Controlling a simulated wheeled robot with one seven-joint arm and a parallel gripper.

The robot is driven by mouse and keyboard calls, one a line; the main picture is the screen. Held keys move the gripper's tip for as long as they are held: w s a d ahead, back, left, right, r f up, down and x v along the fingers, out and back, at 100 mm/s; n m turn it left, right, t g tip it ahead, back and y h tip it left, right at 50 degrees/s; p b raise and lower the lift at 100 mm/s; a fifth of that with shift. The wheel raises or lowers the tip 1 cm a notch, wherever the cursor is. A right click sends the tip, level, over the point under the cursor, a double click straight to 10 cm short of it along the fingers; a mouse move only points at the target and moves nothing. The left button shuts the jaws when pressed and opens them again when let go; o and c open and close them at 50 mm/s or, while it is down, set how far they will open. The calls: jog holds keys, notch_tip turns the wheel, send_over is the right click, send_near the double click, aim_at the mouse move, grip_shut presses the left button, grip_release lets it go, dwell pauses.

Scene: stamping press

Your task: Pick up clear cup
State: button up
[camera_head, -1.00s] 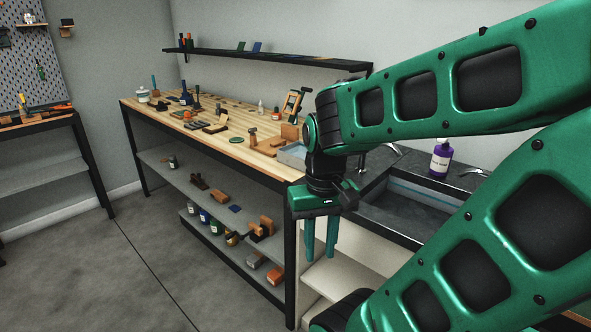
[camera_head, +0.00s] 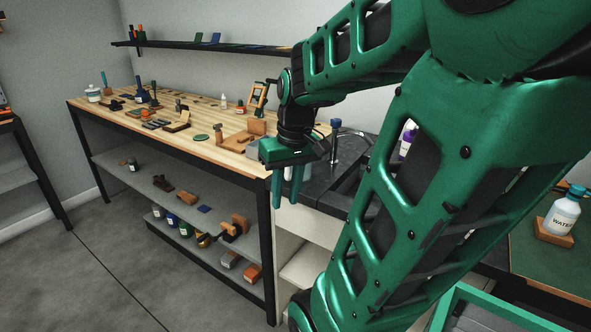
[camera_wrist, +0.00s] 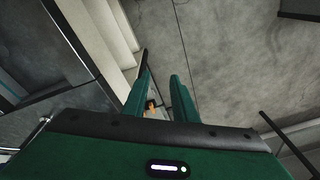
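I cannot make out a clear cup in either view; it may be hidden behind my arm or too small to tell. My gripper (camera_head: 285,202) points down in front of the right end of the wooden workbench (camera_head: 236,163). Its two green fingers are apart, with nothing held between them. The gap between the fingers also shows in the wrist view (camera_wrist: 160,72), with grey floor beyond.
A dark sink counter (camera_head: 325,187) lies behind my gripper. My arm hides much of the right side.

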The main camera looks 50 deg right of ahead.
jog(key=w+d+r+n+t, duration=0.1)
jog(key=w+d+r+n, duration=0.2)
jog(key=d, duration=0.4)
jog(key=w+d+r+t, duration=0.2)
jog(key=w+d, duration=0.4)
jog(key=d, duration=0.1)
jog(key=shift+h, duration=0.3)
jog(key=x, duration=0.6)
jog(key=d+x, duration=0.1)
jog(key=x, duration=0.3)
jog(key=shift+s+f, duration=0.1)
jog(key=shift+f, duration=0.05)
grip_shut()
